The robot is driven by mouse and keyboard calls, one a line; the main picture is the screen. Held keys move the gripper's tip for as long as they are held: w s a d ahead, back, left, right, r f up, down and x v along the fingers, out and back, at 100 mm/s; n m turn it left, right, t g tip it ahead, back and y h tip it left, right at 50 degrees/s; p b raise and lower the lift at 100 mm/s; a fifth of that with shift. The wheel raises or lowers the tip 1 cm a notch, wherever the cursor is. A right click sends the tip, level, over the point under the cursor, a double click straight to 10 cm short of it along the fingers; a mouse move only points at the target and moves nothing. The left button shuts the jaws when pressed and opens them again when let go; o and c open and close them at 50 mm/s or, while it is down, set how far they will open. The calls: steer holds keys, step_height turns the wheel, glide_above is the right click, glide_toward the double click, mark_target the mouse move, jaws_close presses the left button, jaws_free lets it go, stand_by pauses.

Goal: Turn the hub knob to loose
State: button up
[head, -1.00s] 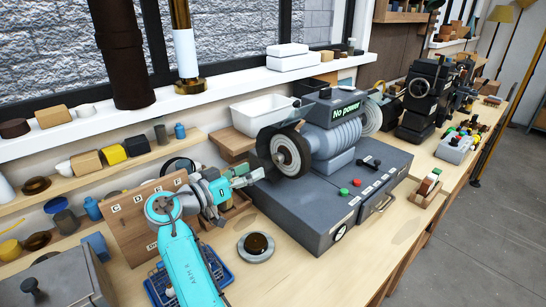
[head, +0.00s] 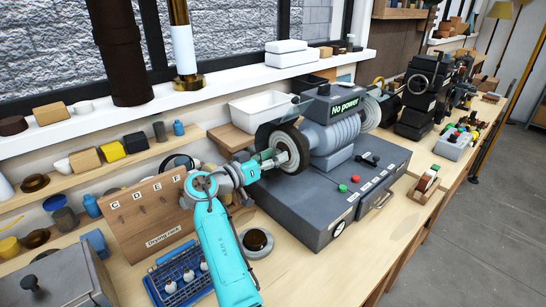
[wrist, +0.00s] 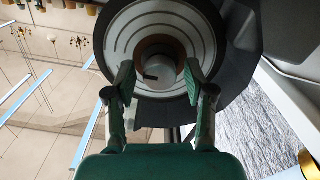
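The hub knob (wrist: 157,68) is a small round grey piece with a dark mark, set in a brown ring at the centre of the pale wheel face (wrist: 115,45) in the wrist view. In the head view the wheel (head: 298,136) is dark-rimmed and sits on the left end of the grey machine (head: 335,135); my gripper hides most of the hub. My gripper (wrist: 159,78) is open, with one green-padded finger on each side of the knob and gaps visible between pads and knob. In the head view the gripper (head: 276,159) reaches the hub from the left.
The machine's grey base (head: 320,205) has green and red buttons and a "No power" sign (head: 344,109). A wooden drying rack (head: 150,210), a blue basket (head: 178,278) and a dark round dish (head: 257,242) lie near my arm. A white tray (head: 262,108) stands behind.

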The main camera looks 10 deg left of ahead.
jaws_close()
steer(key=shift+n, duration=0.3)
steer(key=n, duration=2.3)
steer(key=shift+a+f, duration=0.1)
steer(key=shift+f, duration=0.05)
steer(key=shift+n, duration=0.3)
steer(key=shift+o, duration=1.5)
jaws_free()
